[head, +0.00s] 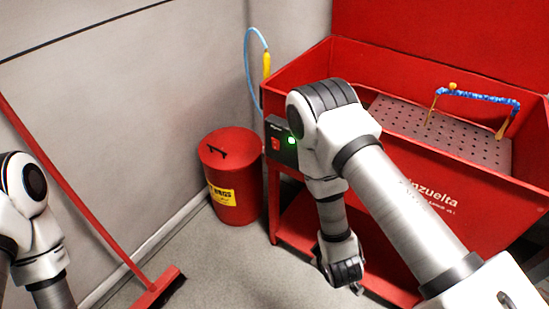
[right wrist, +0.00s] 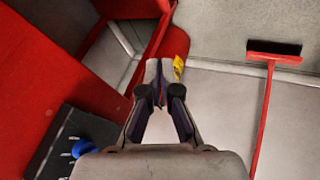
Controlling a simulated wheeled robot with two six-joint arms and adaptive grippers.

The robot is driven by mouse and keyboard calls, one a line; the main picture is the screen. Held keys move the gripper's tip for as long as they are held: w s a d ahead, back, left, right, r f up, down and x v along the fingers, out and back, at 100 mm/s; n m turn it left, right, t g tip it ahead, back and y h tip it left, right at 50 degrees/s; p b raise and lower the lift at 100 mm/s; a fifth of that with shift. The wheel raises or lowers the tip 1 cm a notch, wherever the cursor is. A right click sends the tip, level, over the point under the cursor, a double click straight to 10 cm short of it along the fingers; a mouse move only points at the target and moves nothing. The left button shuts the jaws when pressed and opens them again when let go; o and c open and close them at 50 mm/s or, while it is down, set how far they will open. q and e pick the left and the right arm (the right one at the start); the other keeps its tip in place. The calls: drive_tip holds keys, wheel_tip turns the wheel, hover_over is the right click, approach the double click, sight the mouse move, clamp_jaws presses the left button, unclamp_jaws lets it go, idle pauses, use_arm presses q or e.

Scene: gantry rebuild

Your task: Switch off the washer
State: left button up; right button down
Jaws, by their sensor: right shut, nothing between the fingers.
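The red parts washer (head: 400,72) stands at the right in the head view, with a perforated tray (head: 440,130) in its basin. A black control box (head: 283,145) is on its front left corner, with a red switch (head: 276,144) and a green light (head: 291,140) that is lit. My right arm passes close in front of the box's right side. In the right wrist view my right gripper (right wrist: 160,72) is shut and empty, apart from the washer (right wrist: 45,70). A dark panel (right wrist: 48,150) with a blue part (right wrist: 84,148) shows at lower left; I cannot tell whether it is the control box. My left gripper is out of view.
A red bin (head: 232,180) with a yellow label stands left of the washer. A red broom (head: 155,287) leans along the wall near my left arm. A blue hose (head: 248,60) rises behind the washer. The floor between broom and washer is clear.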

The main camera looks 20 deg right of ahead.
drive_tip(key=w+a+r+n+t+b, duration=0.1)
drive_tip(key=w+a+n+t+b, duration=0.25)
drive_tip(key=w, duration=0.55)
use_arm(q)
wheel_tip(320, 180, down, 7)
drive_tip(key=b, duration=0.1)
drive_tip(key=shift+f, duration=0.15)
use_arm(e)
drive_tip(key=w+a+r+n+t+h, duration=0.1)
drive_tip(key=w+a+r+n+t, duration=0.3)
drive_tip(key=w+r+n+t, duration=0.3)
wheel_tip(320, 180, up, 4)
drive_tip(key=shift+w+r+n+t, duration=0.15)
drive_tip(key=shift+w+n+t, duration=0.15)
drive_tip(key=shift+n+t, duration=0.55)
use_arm(q)
drive_tip(key=shift+b, duration=0.35)
